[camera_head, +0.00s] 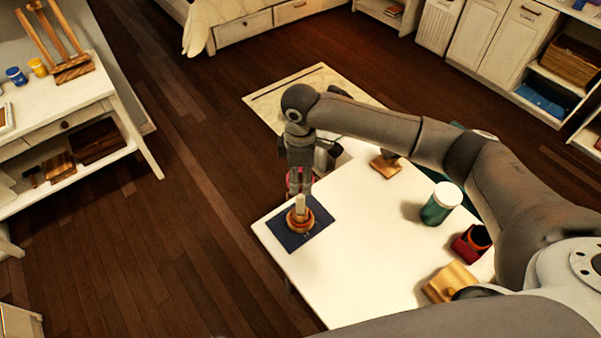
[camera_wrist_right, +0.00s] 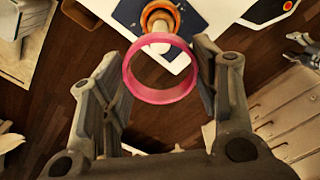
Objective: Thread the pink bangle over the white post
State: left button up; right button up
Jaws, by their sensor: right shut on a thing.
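The white post (camera_head: 300,204) stands upright on a round wooden base with an orange ring around its foot (camera_head: 299,220). It also shows at the top of the right wrist view (camera_wrist_right: 157,47). My right gripper (camera_head: 300,184) points down just above the post. It is shut on the pink bangle, which shows between its fingers in the wrist view (camera_wrist_right: 160,97); in the head view the fingers largely hide it (camera_head: 291,176). In the wrist view the post's tip shows at the bangle's far rim, off its centre. I cannot tell whether the tip is inside it. My left gripper is out of view.
The base stands on a dark blue mat (camera_head: 292,241) at the left corner of the white table (camera_head: 345,270). The table's front middle is clear.

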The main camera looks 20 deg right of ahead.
aim_at(301, 194)
jog(key=shift+f+b, duration=2.6)
jog(key=shift+f, duration=1.5)
jog(key=o, duration=0.9)
